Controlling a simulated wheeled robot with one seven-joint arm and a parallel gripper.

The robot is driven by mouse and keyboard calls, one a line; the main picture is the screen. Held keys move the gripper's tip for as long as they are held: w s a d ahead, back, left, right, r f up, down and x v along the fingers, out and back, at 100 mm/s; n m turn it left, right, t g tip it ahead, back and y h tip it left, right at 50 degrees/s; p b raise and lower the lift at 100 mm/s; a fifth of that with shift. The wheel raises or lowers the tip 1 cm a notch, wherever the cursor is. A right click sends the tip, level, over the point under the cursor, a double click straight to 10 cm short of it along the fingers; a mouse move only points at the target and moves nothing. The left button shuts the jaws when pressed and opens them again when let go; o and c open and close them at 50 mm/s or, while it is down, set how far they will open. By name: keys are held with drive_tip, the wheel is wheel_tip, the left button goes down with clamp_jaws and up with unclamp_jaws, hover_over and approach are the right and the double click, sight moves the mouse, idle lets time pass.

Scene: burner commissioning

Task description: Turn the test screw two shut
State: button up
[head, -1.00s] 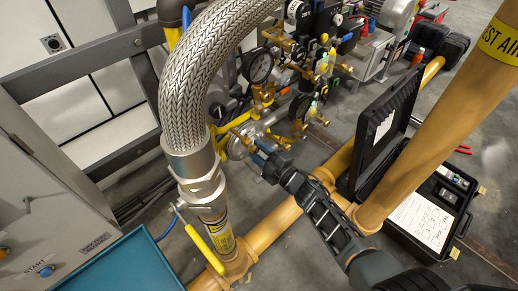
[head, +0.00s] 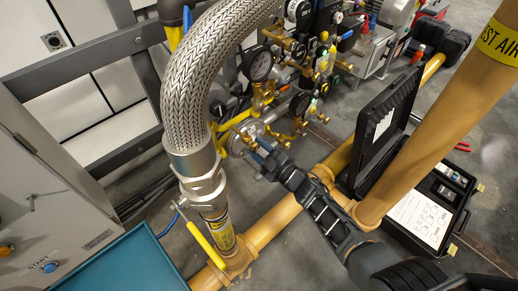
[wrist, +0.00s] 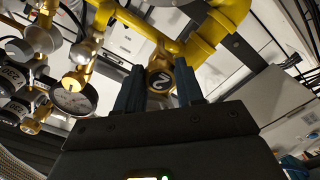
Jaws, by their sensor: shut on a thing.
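Test screw two shows in the wrist view as a round brass head marked "2" (wrist: 159,77) on the yellow pipework. My gripper (wrist: 157,92) has one dark finger on each side of it and is shut on it. In the head view my gripper (head: 262,152) reaches in from the lower right to the brass and yellow valve assembly, just right of the braided hose. The screw is mostly hidden there behind the fingers. I cannot tell how far the screw is turned.
A thick braided hose (head: 188,105) and a yellow-handled valve (head: 207,246) stand left of my arm. Gauges (head: 258,65) crowd behind the gripper. An open black case (head: 380,130) and a large tan pipe (head: 430,120) stand close on the right. A blue tray (head: 125,265) is lower left.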

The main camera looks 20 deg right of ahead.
drive_tip(key=o, duration=1)
drive_tip(key=shift+o, duration=0.2)
drive_tip(key=p+v, duration=0.2)
drive_tip(key=v, duration=0.6)
drive_tip(key=shift+p, duration=0.4)
drive_tip(key=shift+a, duration=0.1)
